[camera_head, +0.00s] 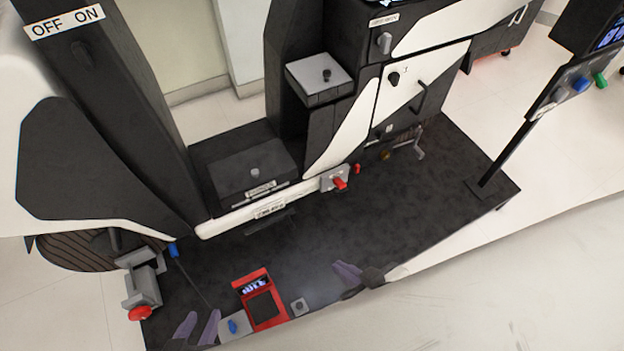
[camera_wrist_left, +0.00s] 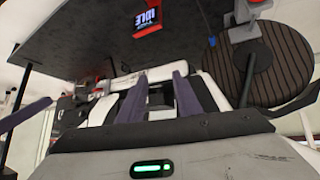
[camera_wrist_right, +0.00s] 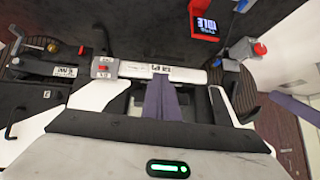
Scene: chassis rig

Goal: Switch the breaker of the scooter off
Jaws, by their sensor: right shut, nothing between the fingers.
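The scooter (camera_head: 240,215) is a large black and white body on a dark mat. A grey plate with a red switch (camera_head: 340,183) sits at the right end of its low white sill. The switch also shows in the right wrist view (camera_wrist_right: 103,67), with small labels too blurred to read. An "OFF ON" label (camera_head: 65,22) is on the dark column at top left. I cannot tell for certain which part is the breaker. My right gripper (camera_head: 348,275) is shut and empty, below the red switch and apart from it. My left gripper (camera_head: 198,328) is open and empty at the lower left.
A red box with a screen (camera_head: 262,300) stands on the mat between my grippers. A grey fixture with a red knob (camera_head: 140,285) is at the left. A post with a panel (camera_head: 510,150) stands at the right. The mat's right part (camera_head: 450,190) is clear.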

